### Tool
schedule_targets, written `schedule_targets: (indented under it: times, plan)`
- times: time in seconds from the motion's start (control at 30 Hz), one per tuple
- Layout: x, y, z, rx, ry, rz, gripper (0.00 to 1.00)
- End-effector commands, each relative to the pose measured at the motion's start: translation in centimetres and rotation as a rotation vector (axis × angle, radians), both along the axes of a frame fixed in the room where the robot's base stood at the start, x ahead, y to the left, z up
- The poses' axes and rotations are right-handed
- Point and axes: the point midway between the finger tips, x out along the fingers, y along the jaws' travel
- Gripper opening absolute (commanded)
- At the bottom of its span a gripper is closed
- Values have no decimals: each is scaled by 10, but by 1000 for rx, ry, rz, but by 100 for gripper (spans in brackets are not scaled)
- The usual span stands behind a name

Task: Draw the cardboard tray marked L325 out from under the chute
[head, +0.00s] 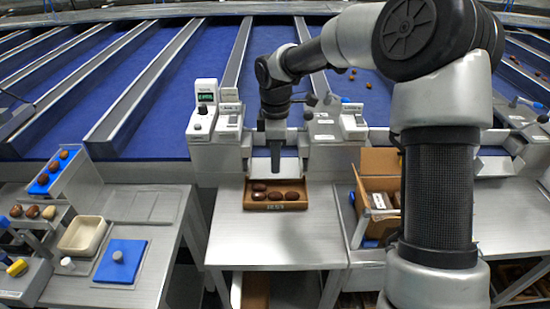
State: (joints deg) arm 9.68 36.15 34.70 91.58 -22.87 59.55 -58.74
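A shallow brown cardboard tray (252,207) holding several dark brown dates sits on the steel table at the mouth of the central chute (255,163). Its front wall faces me and carries a small marking too small to read surely. The tray's back part lies under or close to the chute, partly hidden. My gripper (275,170) points down at the back of the tray, in front of the chute. Its fingers overlap in this view, so their opening and any contact with the tray cannot be told.
The steel table (277,239) in front of the tray is clear. A cardboard box (379,184) stands on the right. Control units (214,119) flank the chute.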

Motion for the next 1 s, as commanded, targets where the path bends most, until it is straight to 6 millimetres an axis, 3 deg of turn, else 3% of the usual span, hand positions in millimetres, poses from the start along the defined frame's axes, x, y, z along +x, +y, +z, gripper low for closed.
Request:
schedule_targets:
  times: [0.27,0.43,1.0]
  plan:
    - [0,0,0,0,0,-1,12]
    - [-1,0,-13,-1,1,-1,12]
    - [-2,0,-124,-1,3,-2,12]
